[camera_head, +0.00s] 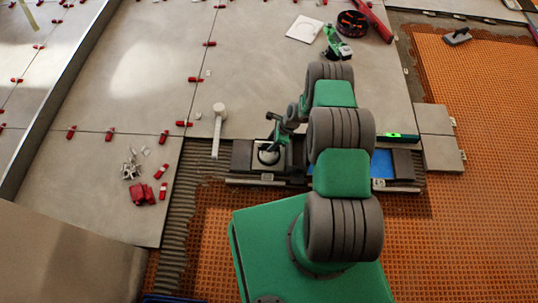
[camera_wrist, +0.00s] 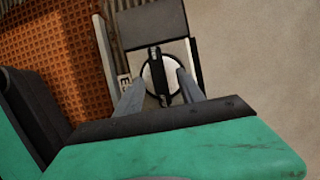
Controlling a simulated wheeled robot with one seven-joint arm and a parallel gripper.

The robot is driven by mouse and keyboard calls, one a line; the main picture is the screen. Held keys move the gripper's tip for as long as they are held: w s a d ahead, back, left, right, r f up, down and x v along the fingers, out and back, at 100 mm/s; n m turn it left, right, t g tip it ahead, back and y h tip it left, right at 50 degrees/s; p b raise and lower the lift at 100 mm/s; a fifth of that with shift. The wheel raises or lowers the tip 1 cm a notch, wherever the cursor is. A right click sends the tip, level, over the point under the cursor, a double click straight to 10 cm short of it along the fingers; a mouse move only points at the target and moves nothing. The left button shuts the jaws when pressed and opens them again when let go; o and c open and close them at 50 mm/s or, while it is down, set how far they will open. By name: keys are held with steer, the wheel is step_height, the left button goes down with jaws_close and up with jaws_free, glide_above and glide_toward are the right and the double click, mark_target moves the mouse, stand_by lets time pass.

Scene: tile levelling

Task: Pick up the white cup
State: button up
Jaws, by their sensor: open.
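A round white cup with a black bar handle across it (camera_wrist: 147,75) sits on a pale tile in the wrist view. It looks like a suction cup. In the head view the cup (camera_head: 268,157) is at the left part of a grey rig, partly hidden by my gripper (camera_head: 274,132). In the wrist view my gripper (camera_wrist: 160,82) is open, with one grey finger on each side of the cup's handle. The fingers appear above or around the cup; I cannot tell whether they touch it.
A white-headed mallet (camera_head: 219,110) lies left of the rig. A blue tray (camera_head: 382,165) and a green level (camera_head: 398,137) are to its right. Red clips (camera_head: 143,193) lie on the left tile. Orange matting (camera_head: 470,230) covers the right floor. Large tiles (camera_head: 140,80) lie behind.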

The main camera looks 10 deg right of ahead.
mark_target(269, 145)
steer(key=x, duration=0.3)
steer(key=shift+a+f+b, duration=0.1)
steer(key=shift+f+b, duration=0.1)
steer(key=shift+b, duration=0.2)
steer(key=shift+r, duration=0.1)
jaws_close()
